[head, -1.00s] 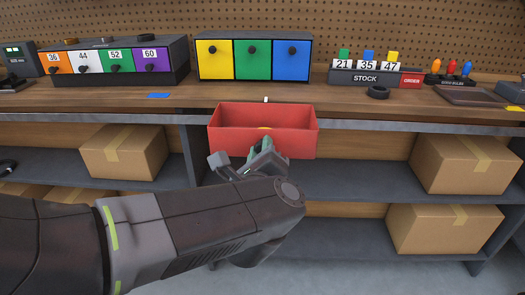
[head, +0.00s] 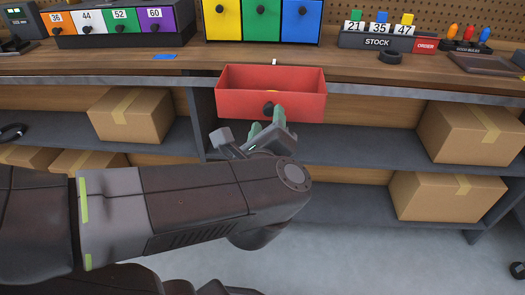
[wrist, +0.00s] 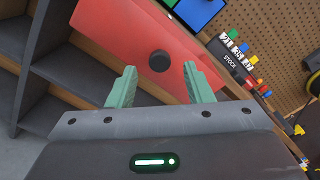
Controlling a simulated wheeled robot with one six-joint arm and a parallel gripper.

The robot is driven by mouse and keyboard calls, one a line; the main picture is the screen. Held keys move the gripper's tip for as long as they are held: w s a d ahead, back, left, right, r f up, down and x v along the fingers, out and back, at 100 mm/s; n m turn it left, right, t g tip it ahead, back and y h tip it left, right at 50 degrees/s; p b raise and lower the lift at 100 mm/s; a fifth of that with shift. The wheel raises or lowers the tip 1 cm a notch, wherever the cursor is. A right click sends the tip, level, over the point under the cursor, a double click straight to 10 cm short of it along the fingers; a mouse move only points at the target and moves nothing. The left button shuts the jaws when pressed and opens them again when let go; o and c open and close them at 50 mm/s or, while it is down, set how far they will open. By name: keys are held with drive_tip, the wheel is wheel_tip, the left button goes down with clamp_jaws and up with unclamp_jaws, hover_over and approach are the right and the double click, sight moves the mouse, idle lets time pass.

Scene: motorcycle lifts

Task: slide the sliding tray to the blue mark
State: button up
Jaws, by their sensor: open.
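The red open-topped sliding tray (head: 235,104) juts out at the bench's front edge, with a dark round knob (head: 269,108) on its front. A small white peg (head: 275,62) stands on the bench just behind the tray. The blue mark (head: 165,57) lies on the bench top, left of the tray. My gripper (head: 267,121) is in front of the tray with its green fingers apart. In the wrist view the knob (wrist: 159,61) shows between and beyond my fingertips (wrist: 160,80), against the red front (wrist: 125,30). I cannot tell whether they touch it.
Coloured drawer blocks (head: 262,22) and a numbered cabinet (head: 118,24) stand at the back of the bench (head: 110,66). A stock rack (head: 378,42) and a dark ring (head: 390,57) are to the right. Shelves with cardboard boxes (head: 131,115) lie below. The bench front left of the tray looks clear.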

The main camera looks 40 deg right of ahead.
drive_tip(key=p+v, duration=0.1)
drive_tip(key=v, duration=0.9)
drive_tip(key=shift+p, duration=0.3)
